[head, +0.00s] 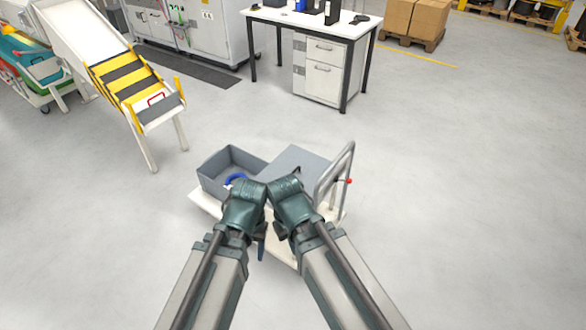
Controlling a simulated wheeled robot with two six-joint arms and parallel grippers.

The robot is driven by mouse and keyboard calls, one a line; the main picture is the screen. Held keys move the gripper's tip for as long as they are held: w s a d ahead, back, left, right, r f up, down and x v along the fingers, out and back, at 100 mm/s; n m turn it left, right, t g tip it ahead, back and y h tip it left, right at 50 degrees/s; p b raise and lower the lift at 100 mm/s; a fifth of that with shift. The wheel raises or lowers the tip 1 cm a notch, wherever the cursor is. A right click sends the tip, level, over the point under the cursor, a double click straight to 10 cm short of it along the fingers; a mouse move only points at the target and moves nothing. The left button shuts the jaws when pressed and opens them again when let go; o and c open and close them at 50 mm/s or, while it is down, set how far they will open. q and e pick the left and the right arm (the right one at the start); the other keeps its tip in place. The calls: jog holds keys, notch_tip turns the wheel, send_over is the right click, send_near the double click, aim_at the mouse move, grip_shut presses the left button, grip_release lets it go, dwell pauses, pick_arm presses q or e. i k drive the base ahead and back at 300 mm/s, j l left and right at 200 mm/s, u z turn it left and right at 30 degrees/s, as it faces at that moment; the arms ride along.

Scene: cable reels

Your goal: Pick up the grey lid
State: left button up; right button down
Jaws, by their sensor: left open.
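The grey lid (297,160) shows as a flat grey panel on the right part of a small white cart (205,203), beside an open grey crate (214,181). I cannot tell what is under it. My arms hide its near side. My left gripper (261,248) points down at the cart's near side, short of the lid; it is small in view, open, and nothing shows in it. My right arm's wrist is over the near edge of the lid in the picture; its gripper is hidden.
A blue ring-like thing (236,178) is in the open crate. The cart's grey handle (333,178) with a red knob rises at the lid's right. A striped yellow chute (124,78) stands at left, a white desk (312,22) behind. The floor at right is clear.

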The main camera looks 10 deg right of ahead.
aim_at(306, 166)
jog(key=i+l+u, duration=0.25)
jog(key=i+u, duration=0.2)
jog(key=i+l+u, duration=0.45)
jog(key=i, duration=0.05)
